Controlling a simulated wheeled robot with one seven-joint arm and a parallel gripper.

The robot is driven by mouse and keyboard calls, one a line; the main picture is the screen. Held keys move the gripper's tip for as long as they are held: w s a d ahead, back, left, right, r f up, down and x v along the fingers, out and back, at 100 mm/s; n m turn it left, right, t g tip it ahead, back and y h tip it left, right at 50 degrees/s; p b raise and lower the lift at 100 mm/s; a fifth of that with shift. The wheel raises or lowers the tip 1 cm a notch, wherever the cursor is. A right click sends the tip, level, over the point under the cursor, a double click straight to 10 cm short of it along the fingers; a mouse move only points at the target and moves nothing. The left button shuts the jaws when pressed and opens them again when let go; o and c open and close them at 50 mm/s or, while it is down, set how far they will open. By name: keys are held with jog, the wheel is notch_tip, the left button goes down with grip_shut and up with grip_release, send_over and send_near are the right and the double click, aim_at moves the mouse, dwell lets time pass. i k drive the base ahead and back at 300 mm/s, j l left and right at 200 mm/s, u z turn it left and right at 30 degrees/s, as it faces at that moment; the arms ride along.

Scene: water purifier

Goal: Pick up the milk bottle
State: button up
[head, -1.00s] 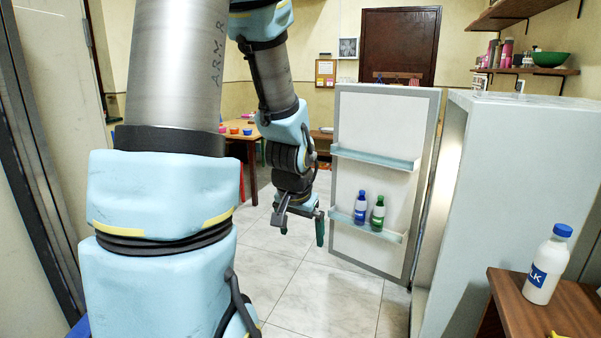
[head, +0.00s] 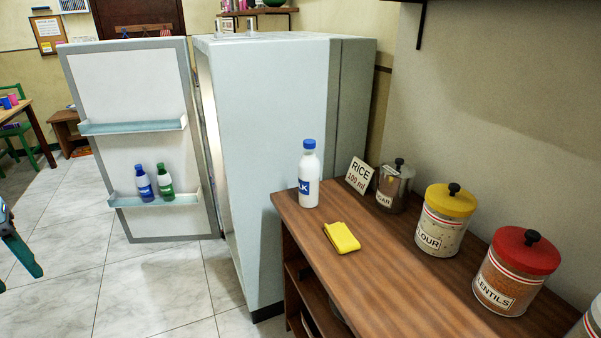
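The milk bottle (head: 308,178) is white with a blue cap and a blue label. It stands upright on the far left end of the wooden counter (head: 395,285), close to the fridge side. My gripper (head: 14,245) shows only in part at the left edge of the head view. It is far to the left of the bottle and apart from it.
The fridge (head: 265,130) stands behind the counter, its door (head: 130,90) open with a blue bottle (head: 144,183) and a green bottle (head: 165,182) on a shelf. Floor at left is clear.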

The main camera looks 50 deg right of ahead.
aim_at(309, 165)
jog(key=i+l+z, duration=0.1)
jog(key=i, duration=0.25)
jog(key=i+l+z, duration=0.15)
jog(key=i+l, duration=0.15)
jog(key=i+l+z, duration=0.1)
jog(key=i, duration=0.4)
jog(key=i+z, duration=0.1)
jog(key=z, duration=0.75)
jog(key=i+z, duration=0.15)
jog(key=z, duration=0.3)
jog(key=j+z, duration=0.1)
jog(key=z, duration=0.35)
jog(key=i+j, duration=0.2)
jog(key=j+z, duration=0.05)
